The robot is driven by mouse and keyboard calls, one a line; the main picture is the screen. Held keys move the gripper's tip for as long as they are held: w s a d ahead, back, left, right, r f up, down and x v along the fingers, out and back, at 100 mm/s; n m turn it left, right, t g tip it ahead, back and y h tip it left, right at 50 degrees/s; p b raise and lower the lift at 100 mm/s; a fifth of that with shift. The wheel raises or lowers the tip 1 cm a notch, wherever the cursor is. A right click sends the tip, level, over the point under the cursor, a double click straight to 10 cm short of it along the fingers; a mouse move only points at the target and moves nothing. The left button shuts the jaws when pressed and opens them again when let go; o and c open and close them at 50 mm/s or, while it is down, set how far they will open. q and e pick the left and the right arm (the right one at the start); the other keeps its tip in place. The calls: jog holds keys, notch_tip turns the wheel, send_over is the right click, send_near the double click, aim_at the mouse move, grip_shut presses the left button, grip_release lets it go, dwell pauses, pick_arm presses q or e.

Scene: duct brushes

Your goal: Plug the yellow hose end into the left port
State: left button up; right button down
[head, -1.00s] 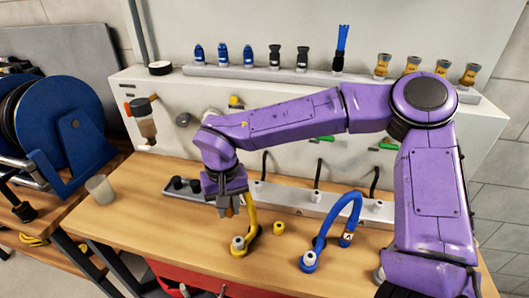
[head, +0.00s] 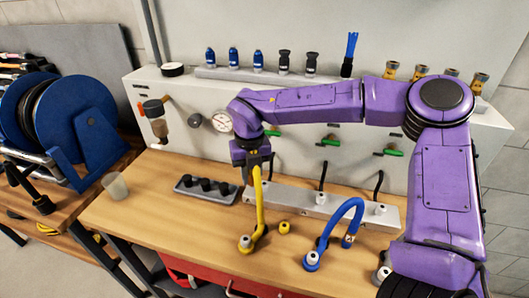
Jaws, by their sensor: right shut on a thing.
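My right gripper (head: 252,163) is shut on the upper end of the yellow hose (head: 260,205), above the back of the bench. The hose hangs nearly straight down from the jaws, then bends at the bench to a base with a white fitting (head: 246,241). The held tip is largely hidden by the fingers. A grey manifold bar (head: 350,208) runs behind, with white-topped ports in the middle (head: 320,197) and at the right (head: 381,208). Its left end is behind the hose and gripper, so I cannot make out the left port clearly. My left gripper is not in view.
A blue hose (head: 346,207) arches from the bench right of the yellow one. A small yellow cap (head: 285,227) lies between them. A grey tray with black caps (head: 206,190) sits left of the gripper.

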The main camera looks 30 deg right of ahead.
jog(key=w+d+r+m+p, duration=0.1)
jog(key=d+m, duration=0.1)
jog(key=m, duration=1)
jog(key=w+d+r+m+p, duration=0.1)
jog(key=d+m, duration=0.2)
jog(key=m, duration=0.9)
jog(key=shift+d, duration=0.15)
jog(key=shift+f+b, duration=1.4)
jog(key=shift+f, duration=1.45)
jog(key=shift+s, duration=0.2)
jog(key=shift+b, duration=0.35)
jog(key=shift+b, duration=0.45)
